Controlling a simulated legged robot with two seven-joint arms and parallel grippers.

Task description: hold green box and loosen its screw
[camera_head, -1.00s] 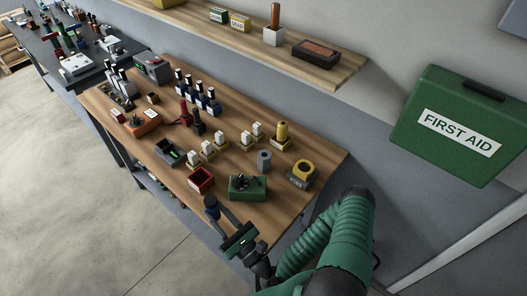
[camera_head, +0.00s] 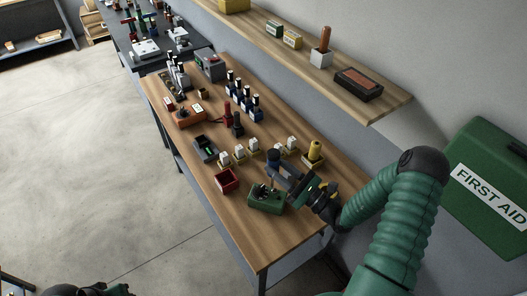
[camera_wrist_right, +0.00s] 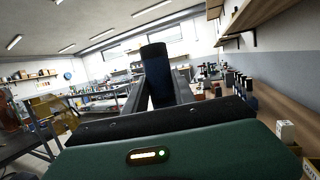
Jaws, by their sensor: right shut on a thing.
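The green box (camera_head: 267,198) sits near the front right of the wooden table, with small dark and light fittings on top; I cannot make out which is its screw. My right gripper (camera_head: 275,164) is just behind and above the box, apart from it. It is shut on a dark blue-black cylinder (camera_head: 273,155), which also shows between the fingers in the wrist view (camera_wrist_right: 155,75). The green box is not clear in the wrist view. A part of my left arm or gripper (camera_head: 115,289) shows at the bottom left edge; its jaws cannot be made out.
A red open box (camera_head: 227,181) stands left of the green box. A shelf (camera_head: 385,104) overhangs the back. The table's front right corner (camera_head: 262,250) is clear.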

